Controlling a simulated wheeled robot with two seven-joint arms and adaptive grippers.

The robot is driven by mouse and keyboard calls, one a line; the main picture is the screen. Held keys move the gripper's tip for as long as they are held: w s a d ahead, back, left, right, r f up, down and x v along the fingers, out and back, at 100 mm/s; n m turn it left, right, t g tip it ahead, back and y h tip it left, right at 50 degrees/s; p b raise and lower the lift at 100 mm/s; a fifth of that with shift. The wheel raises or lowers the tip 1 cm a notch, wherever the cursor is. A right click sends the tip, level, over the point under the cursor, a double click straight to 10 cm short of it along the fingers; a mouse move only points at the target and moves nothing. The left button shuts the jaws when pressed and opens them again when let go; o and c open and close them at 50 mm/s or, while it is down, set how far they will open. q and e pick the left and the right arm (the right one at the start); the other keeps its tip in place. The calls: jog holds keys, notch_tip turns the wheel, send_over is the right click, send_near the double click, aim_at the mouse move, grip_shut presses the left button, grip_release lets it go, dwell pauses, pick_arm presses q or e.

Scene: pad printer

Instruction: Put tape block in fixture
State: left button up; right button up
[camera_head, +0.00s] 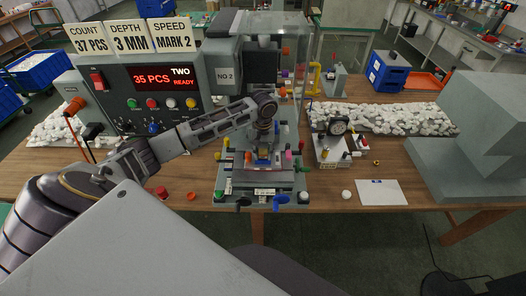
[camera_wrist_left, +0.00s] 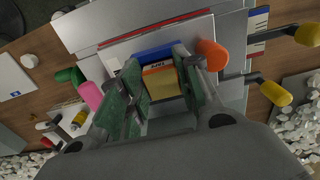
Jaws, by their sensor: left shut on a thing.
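My left gripper (camera_head: 263,138) reaches in from the left and points down over the pad printer's bed. The left wrist view shows its two green-padded fingers (camera_wrist_left: 165,92) closed on the tape block (camera_wrist_left: 160,84), a yellow block with an orange label band. The fixture (camera_wrist_left: 157,51) shows as a blue edge just beyond the block, between it and the grey plate. Whether the block is seated or held just above cannot be told. My right gripper is not in view.
Coloured knobs surround the bed, including an orange knob (camera_wrist_left: 211,54) close to a finger and a pink knob (camera_wrist_left: 90,95) on the other side. The control box (camera_head: 150,90) stands left. A dial gauge stand (camera_head: 335,140) and white card (camera_head: 381,192) are right.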

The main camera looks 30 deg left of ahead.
aim_at(263, 153)
pick_arm(q)
jog(key=shift+f, duration=0.1)
jog(key=o, duration=0.9)
jog(key=shift+r, duration=0.2)
jog(key=shift+r+b, duration=1)
jog(key=shift+r, duration=4.95)
